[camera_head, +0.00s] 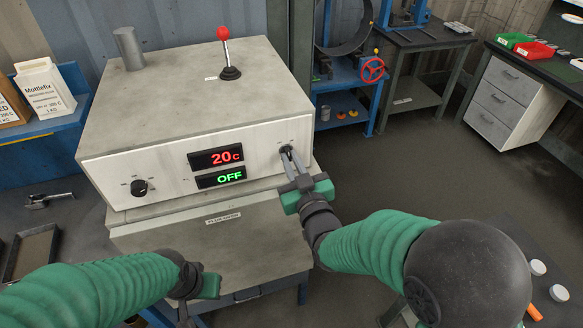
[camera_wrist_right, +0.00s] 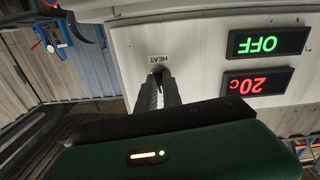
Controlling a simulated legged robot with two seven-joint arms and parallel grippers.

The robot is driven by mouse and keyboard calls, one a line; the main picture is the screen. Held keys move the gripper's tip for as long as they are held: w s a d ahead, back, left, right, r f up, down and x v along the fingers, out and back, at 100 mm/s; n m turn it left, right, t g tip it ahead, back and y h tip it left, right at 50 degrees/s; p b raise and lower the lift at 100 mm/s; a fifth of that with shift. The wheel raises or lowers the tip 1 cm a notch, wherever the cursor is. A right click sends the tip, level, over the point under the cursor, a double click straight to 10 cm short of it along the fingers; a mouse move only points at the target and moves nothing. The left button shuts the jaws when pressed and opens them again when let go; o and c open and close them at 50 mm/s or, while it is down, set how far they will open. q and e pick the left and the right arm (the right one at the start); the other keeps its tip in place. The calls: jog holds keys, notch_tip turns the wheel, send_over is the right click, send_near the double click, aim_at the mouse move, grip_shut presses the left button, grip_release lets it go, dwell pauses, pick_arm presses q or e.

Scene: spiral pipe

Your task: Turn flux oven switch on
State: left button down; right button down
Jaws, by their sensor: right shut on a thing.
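The flux oven (camera_head: 180,105) is a pale box on a stand labelled "FLUX OVEN". Its front has a red "20c" display (camera_head: 216,158) and a green "OFF" display (camera_head: 221,177). Both displays show upside down in the right wrist view, "20c" (camera_wrist_right: 258,83) and "OFF" (camera_wrist_right: 268,42). The switch (camera_wrist_right: 158,70) is a small dark knob by the "HEAT" label, mostly hidden by my fingers. My right gripper (camera_head: 289,152) is shut on it at the right of the panel; its fingertips also show in the wrist view (camera_wrist_right: 157,78). My left gripper (camera_head: 200,286) is low in front of the oven, its fingers unclear.
A black dial (camera_head: 139,187) is at the panel's left. A red-knobbed lever (camera_head: 227,52) and a grey cylinder (camera_head: 129,48) stand on the oven's top. Mottlefix boxes (camera_head: 44,88) sit on a blue shelf at left. Floor to the right of the oven is open.

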jog(key=m+b, duration=0.3)
jog(key=m, duration=0.1)
jog(key=shift+f+b, duration=0.1)
jog(key=shift+b, duration=0.2)
jog(key=shift+m+b, duration=1)
jog(key=shift+m, duration=0.7)
jog(key=shift+r, duration=0.25)
jog(key=c, duration=1.5)
grip_release()
jog(key=shift+f, duration=0.1)
